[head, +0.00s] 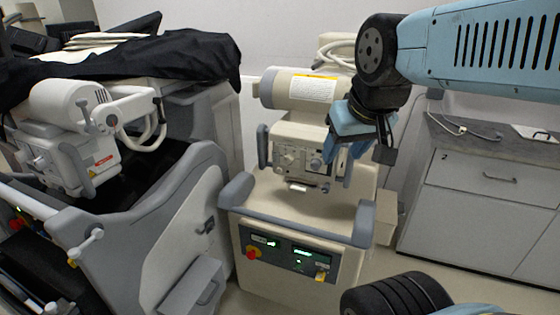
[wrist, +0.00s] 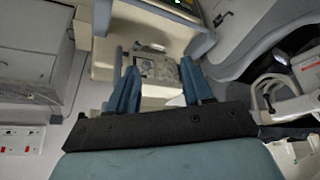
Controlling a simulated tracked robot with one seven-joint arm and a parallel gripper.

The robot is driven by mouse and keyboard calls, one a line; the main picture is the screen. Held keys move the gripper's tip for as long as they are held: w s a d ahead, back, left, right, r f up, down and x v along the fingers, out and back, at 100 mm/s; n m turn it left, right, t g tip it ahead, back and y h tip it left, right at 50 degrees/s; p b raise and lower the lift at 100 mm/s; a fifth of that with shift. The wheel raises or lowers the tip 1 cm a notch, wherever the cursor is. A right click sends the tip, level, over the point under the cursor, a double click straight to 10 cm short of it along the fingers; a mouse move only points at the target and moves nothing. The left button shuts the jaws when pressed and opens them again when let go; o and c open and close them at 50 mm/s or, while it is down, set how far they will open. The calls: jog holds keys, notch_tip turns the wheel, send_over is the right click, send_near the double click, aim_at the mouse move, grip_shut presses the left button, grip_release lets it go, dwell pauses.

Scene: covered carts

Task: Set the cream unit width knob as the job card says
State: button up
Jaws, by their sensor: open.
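The cream unit (head: 292,200) stands in the middle of the head view, with a cream tube housing above its grey control face (head: 290,158). Two round knobs show on this face, a left one (head: 284,160) and a right one (head: 316,163); I cannot tell which sets width, nor read their settings. My gripper (head: 343,150) is open, its blue fingers pointing down in front of the face's right side. In the wrist view, the control face (wrist: 155,68) shows beyond and between the spread fingers, apparently untouched. No job card is readable; a label (head: 312,88) on the housing is too small to read.
The cream cart's grey handrail (head: 295,222) runs below the control face, above a lit panel (head: 290,257).

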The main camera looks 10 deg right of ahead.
jog(key=shift+o, duration=0.6)
jog(key=shift+d+f, duration=0.1)
jog(key=shift+f, duration=0.2)
jog(key=w+d+f+n+g+h, duration=0.4)
jog(key=d+f+n+g+h, duration=0.15)
jog(key=f+h, duration=0.2)
jog(key=n+t+h, duration=0.3)
jog(key=n+t, duration=1.2)
jog(key=n, duration=0.7)
send_near(287, 161)
jog(key=shift+g, duration=0.25)
jog(key=x, duration=0.8)
jog(key=shift+w+d+r, duration=0.1)
jog(key=shift+w+r, duration=0.1)
jog(key=shift+w, duration=0.05)
